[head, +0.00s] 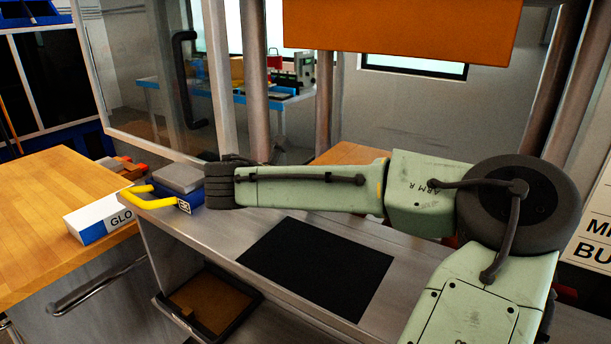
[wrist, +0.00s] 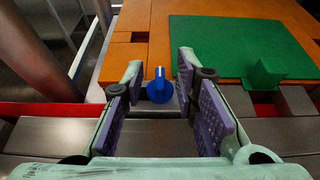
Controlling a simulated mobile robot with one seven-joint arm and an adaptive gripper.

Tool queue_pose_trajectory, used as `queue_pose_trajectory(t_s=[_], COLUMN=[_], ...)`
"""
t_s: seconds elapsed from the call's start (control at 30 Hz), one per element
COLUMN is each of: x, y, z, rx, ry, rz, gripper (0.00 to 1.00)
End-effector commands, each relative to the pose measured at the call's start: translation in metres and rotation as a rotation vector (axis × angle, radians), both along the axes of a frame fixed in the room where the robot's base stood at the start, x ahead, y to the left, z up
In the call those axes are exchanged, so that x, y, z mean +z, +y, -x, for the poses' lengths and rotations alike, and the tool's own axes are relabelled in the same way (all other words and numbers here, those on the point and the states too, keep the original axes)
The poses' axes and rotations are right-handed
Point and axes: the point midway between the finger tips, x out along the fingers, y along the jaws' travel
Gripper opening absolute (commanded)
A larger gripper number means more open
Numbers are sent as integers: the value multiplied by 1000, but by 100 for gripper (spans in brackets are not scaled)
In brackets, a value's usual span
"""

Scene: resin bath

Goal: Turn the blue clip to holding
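The blue clip (wrist: 159,91) shows in the wrist view as a round blue knob with a raised bar that has a pale mark, at the edge of an orange plate (wrist: 138,22). The bar points away from me, up the picture. My gripper (wrist: 160,85) is open, with its purple-padded fingers to either side of the clip. The clip sits between the fingertips, and I cannot tell whether either finger touches it. In the head view my green arm hides the clip and the gripper.
A green sheet (wrist: 240,45) with a green block (wrist: 265,72) lies right of the clip. A black mat (head: 316,268) lies on the metal bench. A box marked GLO (head: 100,217) and a yellow-handled tool (head: 150,199) are at left. An orange panel (head: 400,27) hangs above.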

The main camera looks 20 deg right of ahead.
Motion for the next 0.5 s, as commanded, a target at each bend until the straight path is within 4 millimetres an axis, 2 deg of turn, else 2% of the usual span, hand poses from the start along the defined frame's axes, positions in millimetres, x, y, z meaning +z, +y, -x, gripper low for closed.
queue_pose_trajectory(t_s=[0.23,0.5], x=[-1,0], y=[-1,0], z=[0,-1], rx=[0,1], ry=[0,0], rz=[0,0], gripper=[27,9])
